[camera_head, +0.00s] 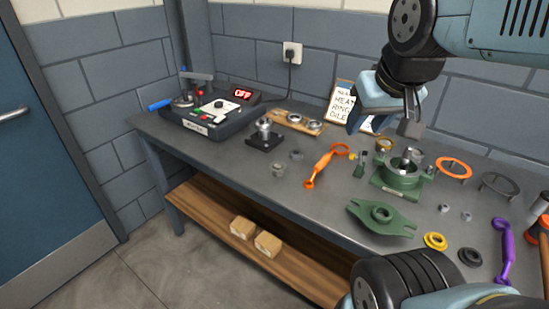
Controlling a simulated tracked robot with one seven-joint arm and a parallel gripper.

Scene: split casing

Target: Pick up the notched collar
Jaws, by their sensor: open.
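I cannot tell for certain which part is the notched collar. Several small ring-like parts lie on the workbench (240,168). They include a yellow ring (435,241) at the front right, a small grey cup-like ring (278,170) left of centre and a brass-coloured ring (384,144) at the back. Notches are too small to make out. My gripper (386,118) is open and empty, in the air above the back of the bench, in front of the sign. It is apart from all the parts.
A green casing body (398,182) stands right of centre, with a green flanged cover (381,219) before it. An orange tool (325,166), a purple tool (504,250) and an orange ring (453,168) lie around. A heater unit (209,113) reads OFF. The bench's front left is clear.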

